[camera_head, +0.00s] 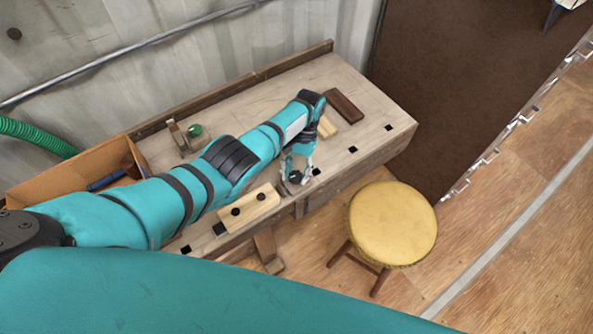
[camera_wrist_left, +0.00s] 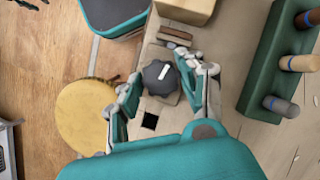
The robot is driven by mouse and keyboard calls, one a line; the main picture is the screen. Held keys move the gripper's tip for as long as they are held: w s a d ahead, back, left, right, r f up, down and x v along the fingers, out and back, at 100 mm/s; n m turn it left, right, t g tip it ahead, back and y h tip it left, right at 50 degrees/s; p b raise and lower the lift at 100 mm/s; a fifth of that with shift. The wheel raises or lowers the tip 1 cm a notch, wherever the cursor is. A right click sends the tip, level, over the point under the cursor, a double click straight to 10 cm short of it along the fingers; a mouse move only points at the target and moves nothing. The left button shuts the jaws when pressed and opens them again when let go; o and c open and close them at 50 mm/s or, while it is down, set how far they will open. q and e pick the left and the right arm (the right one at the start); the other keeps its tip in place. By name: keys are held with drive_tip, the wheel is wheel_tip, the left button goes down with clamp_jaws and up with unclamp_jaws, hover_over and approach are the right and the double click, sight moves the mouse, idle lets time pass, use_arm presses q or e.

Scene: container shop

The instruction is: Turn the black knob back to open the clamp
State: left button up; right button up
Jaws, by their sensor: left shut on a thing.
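The black knob (camera_wrist_left: 160,77) has lobed edges and a white mark on top, which points up and to the right in the left wrist view. My left gripper (camera_wrist_left: 172,82) has its fingers on either side of the knob and is shut on it. In the head view the left gripper (camera_head: 297,172) is at the front edge of the workbench, with the knob (camera_head: 295,177) partly hidden between the fingers. The rest of the clamp is mostly hidden, and I cannot tell how far its jaws are apart. My right gripper is not in view.
A yellow stool (camera_head: 393,222) stands close in front. A green rack with pegs (camera_wrist_left: 262,60) shows at the right in the wrist view.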

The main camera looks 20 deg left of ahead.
use_arm(q)
drive_tip(key=shift+n+h, duration=0.4)
drive_tip(key=shift+n, duration=0.6)
drive_tip(key=shift+w, duration=0.1)
drive_tip(key=o, duration=1.1)
drive_tip(key=shift+o, duration=0.2)
drive_tip(key=shift+r, duration=0.1)
drive_tip(key=v, duration=1.2)
